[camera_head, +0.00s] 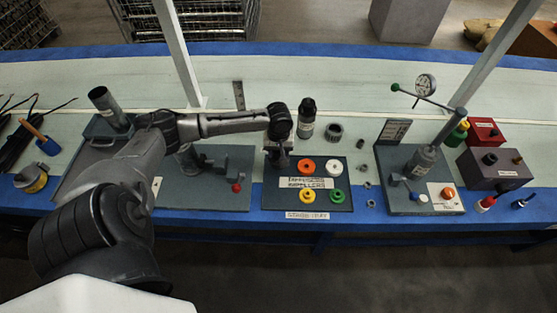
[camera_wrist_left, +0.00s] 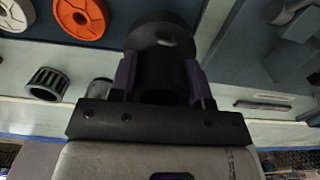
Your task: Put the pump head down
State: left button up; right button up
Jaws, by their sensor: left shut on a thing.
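My left gripper (camera_head: 279,146) is over the left part of the dark impeller board (camera_head: 340,203). In the left wrist view, its purple-padded fingers (camera_wrist_left: 160,82) are closed around a dark round piece with a wide disc end, which I take to be the pump head (camera_wrist_left: 160,30). In the head view the held piece is mostly hidden by the gripper and wrist; I cannot tell whether it touches the board. My right gripper is not in view.
Orange (camera_head: 306,165), white (camera_head: 334,167), yellow (camera_head: 307,195) and green impellers (camera_head: 337,196) lie on the board. A gauge stand (camera_head: 410,200) is to the right, a grey pump stand (camera_head: 215,192) to the left.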

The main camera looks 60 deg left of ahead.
pick_arm(q)
jog(key=shift+a+f, duration=0.15)
jog(key=shift+a, duration=0.05)
jog(key=shift+f+b, duration=1.1)
jog(key=shift+f, duration=0.85)
jog(key=o, duration=0.9)
jog(key=shift+f, duration=0.1)
jog(key=shift+o, duration=0.6)
